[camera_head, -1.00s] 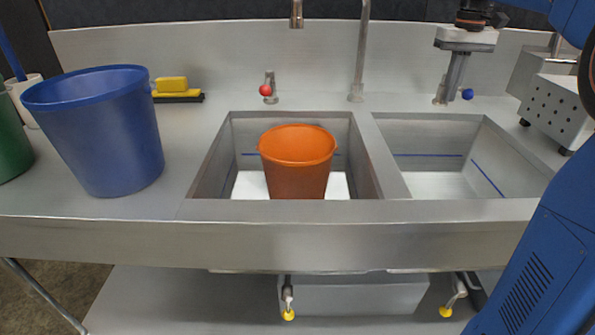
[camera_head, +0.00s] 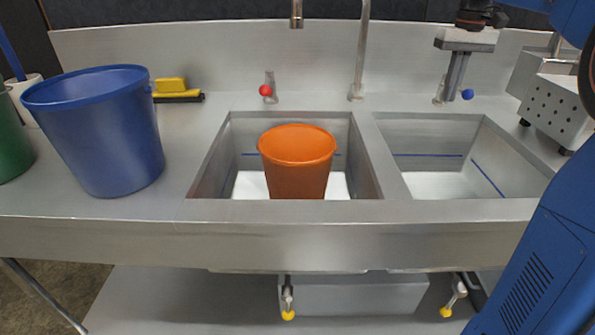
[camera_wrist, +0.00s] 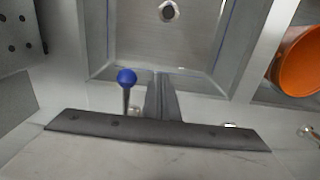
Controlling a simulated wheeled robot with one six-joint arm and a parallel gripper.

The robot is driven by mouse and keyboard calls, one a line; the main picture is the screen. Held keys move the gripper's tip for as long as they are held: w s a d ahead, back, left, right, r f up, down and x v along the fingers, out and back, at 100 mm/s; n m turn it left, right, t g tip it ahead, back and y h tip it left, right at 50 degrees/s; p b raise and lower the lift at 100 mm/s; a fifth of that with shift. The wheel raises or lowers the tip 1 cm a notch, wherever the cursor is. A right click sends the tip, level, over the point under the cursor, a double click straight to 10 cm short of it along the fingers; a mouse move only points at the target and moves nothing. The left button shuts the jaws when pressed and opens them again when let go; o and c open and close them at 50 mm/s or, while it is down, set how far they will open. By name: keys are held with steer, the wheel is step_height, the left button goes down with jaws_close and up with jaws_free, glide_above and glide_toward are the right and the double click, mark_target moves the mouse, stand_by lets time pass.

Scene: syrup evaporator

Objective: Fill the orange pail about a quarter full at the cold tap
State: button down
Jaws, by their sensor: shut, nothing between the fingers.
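The orange pail (camera_head: 297,165) stands upright in the left sink basin, below the end of the spout (camera_head: 297,14). I see no stream from the spout and no water in the pail. Part of the pail also shows at the right edge of the wrist view (camera_wrist: 301,66). The blue-knobbed tap lever (camera_head: 467,94) is behind the right basin. My gripper (camera_head: 450,90) is shut and empty, pointing down just left of the blue knob. In the wrist view, the blue knob (camera_wrist: 126,77) is left of my closed fingers (camera_wrist: 163,92), with a small gap. A red-knobbed tap (camera_head: 266,90) is behind the left basin.
A large blue bucket (camera_head: 105,135) and a green container (camera_head: 12,145) stand on the left counter. A yellow sponge and brush (camera_head: 175,90) lie behind them. A perforated metal box (camera_head: 555,110) stands at right. The right basin (camera_head: 435,185) is empty.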

steer(key=w+d, duration=0.1)
steer(key=d, duration=0.6)
steer(key=shift+d, duration=0.15)
stand_by(2.2)
steer(key=shift+w, duration=0.1)
steer(key=shift+r, duration=3)
steer(key=w+d, duration=0.2)
steer(key=d, duration=0.6)
steer(key=shift+a+f, duration=0.15)
steer(key=shift+f, duration=2.8)
